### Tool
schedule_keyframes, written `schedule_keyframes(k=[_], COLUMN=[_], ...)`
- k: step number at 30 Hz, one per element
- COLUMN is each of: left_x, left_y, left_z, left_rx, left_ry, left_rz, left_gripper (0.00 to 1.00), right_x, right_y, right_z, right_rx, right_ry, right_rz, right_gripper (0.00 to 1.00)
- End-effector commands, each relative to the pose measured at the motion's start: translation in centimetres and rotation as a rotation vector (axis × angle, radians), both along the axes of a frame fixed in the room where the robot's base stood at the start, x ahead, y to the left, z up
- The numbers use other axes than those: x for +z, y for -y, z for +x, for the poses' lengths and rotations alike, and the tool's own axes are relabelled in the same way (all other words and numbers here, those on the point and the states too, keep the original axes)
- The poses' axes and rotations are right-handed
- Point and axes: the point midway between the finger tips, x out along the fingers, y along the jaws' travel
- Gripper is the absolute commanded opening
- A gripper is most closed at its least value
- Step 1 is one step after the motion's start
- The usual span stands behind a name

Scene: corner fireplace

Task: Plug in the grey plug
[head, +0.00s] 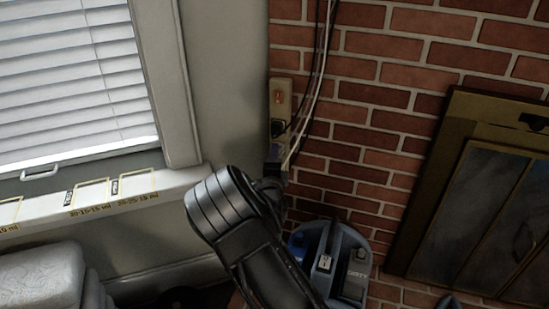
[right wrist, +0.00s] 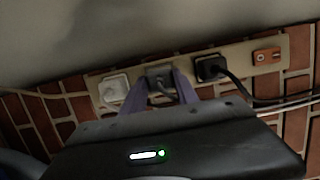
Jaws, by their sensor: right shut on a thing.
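A beige power strip (head: 280,88) is fixed upright on the wall's corner; it also shows in the right wrist view (right wrist: 238,65). My right gripper (right wrist: 160,92) is shut on the grey plug (right wrist: 159,75), with a purple finger on either side. The plug is at the strip, between a white plug (right wrist: 114,88) and a black plug (right wrist: 208,67). I cannot tell whether it is seated in a socket or just in front. In the head view my right gripper (head: 273,168) is at the strip's lower end and mostly hides it. My left gripper is not in view.
An orange switch (right wrist: 267,56) is at the strip's end. Cables (head: 319,85) hang along the brick wall. A blue-grey caddy (head: 352,262) marked DIRTY stands below right of my arm. A window sill (head: 110,196) is at the left, a fireplace door (head: 470,200) at the right.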

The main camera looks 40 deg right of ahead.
Motion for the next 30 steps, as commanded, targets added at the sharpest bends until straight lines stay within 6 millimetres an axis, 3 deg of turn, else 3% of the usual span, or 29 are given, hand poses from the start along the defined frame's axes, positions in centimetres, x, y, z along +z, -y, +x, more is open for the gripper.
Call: schedule_keyframes(k=[30], left_x=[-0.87], left_y=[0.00], left_z=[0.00], left_rx=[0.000], left_ry=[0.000], left_rz=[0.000], left_gripper=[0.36], right_x=[-0.13], right_y=[0.00], right_z=[-0.01], right_rx=[0.000], right_ry=[0.000], right_rz=[0.000], right_gripper=[0.00])
